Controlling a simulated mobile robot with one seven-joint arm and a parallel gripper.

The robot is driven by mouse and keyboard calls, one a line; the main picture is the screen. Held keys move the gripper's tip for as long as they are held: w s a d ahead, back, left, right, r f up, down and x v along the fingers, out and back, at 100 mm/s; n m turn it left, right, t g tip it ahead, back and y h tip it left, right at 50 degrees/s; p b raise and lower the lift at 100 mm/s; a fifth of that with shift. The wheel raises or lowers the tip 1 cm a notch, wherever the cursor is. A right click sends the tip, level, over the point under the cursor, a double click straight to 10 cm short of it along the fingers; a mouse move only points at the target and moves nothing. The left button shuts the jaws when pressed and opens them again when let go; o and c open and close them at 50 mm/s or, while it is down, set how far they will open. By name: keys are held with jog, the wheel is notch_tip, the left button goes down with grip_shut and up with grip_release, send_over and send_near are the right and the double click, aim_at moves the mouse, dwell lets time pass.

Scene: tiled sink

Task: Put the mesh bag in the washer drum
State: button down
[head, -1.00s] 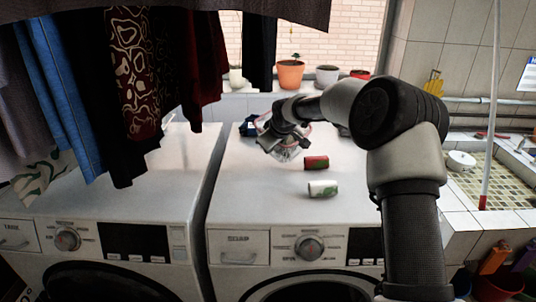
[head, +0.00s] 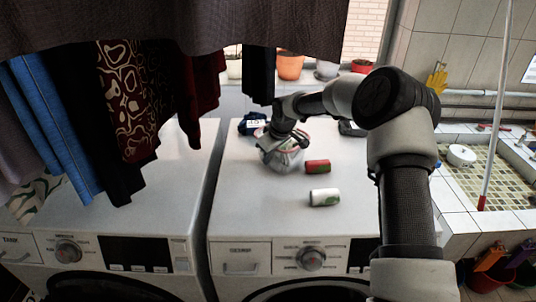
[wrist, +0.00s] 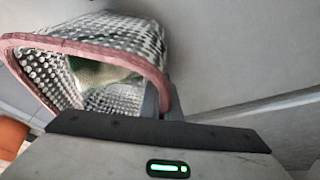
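The mesh bag (head: 283,157) is a pale, see-through mesh with a pink rim, at the back left of the right washer's top. In the wrist view the bag (wrist: 120,38) has its open mouth and pink rim towards me, with something greenish inside. My gripper (head: 280,138) is at the bag's rim, with grey fingers (wrist: 161,104) either side of it; it looks shut on the rim. I cannot tell whether the bag touches the washer top. The right washer (head: 238,205) shows only the top of its round door; the drum is hidden.
A red can (head: 317,167) and a white can (head: 325,197) lie right of the bag. Hanging clothes (head: 125,100) cover the upper left. The left washer (head: 150,205) stands beside, with a clear top. A tiled sink (head: 470,175) is at right.

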aim_at(276, 151)
jog(key=shift+w+d, duration=0.1)
jog(key=shift+w, duration=0.05)
jog(key=shift+f, duration=0.25)
jog(key=c, duration=2)
grip_release()
jog(key=shift+d+r, duration=0.1)
jog(key=shift+r, duration=0.4)
jog(key=b+v, duration=0.1)
jog(key=v, duration=0.5)
jog(key=shift+r, duration=0.1)
jog(key=shift+c, duration=0.5)
jog(key=b, duration=0.1)
jog(key=s+b, duration=0.1)
jog(key=b, duration=0.1)
jog(key=shift+d+f, duration=0.2)
jog(key=shift+d, duration=0.1)
jog(key=shift+c, duration=0.8)
jog(key=shift+s+r+b, duration=0.1)
jog(key=shift+r+b, duration=0.2)
jog(key=shift+b, duration=0.35)
jog(key=shift+p+x, duration=0.45)
jog(key=shift+x, duration=3)
